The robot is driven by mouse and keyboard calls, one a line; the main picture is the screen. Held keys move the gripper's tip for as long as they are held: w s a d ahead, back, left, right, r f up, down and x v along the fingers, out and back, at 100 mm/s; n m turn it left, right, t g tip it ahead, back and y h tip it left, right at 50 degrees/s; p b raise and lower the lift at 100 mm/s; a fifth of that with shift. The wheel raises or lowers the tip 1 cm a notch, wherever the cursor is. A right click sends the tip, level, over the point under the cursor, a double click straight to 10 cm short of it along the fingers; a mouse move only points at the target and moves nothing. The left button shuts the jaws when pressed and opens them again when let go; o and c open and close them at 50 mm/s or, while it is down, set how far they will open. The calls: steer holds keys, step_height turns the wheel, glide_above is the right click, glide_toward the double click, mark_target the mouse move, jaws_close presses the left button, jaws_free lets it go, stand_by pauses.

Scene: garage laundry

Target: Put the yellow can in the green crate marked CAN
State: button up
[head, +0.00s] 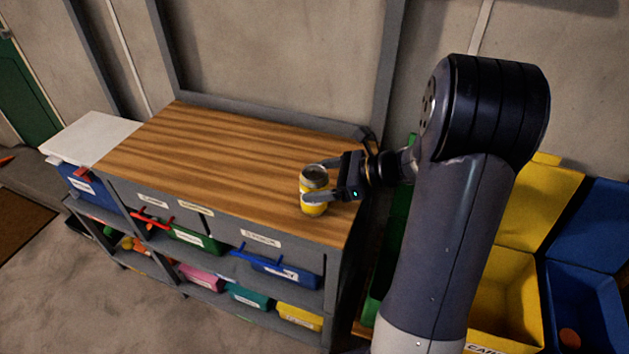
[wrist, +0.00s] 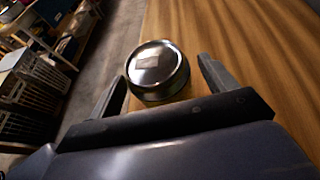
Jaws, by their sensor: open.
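The yellow can (head: 314,209) stands upright on the wooden bench top (head: 230,145), near its front right corner. Its silver lid (wrist: 158,62) faces the camera in the wrist view. My gripper (head: 317,182) is open, with one finger on each side of the can. I cannot tell whether either finger touches it. A green crate (head: 402,225) stands to the right of the bench. My arm hides most of it, and I see no marking on it.
A yellow crate (head: 520,295) and a blue crate (head: 590,300) stand right of my arm. The yellow one's label is cut off by the frame edge. Shelves under the bench hold several coloured bins (head: 285,272). A white board (head: 92,136) lies at the left. Most of the bench top is clear.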

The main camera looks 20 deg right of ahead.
mark_target(309, 171)
steer(key=v, duration=1)
steer(key=shift+s+d, duration=0.25)
steer(key=shift+d, duration=0.05)
steer(key=shift+r, duration=0.1)
steer(key=x, duration=1.1)
steer(key=shift+w+a, duration=0.2)
steer(key=shift+a, duration=0.15)
steer(key=shift+w+a, duration=0.15)
steer(key=shift+r, duration=1.65)
steer(key=shift+f, duration=0.15)
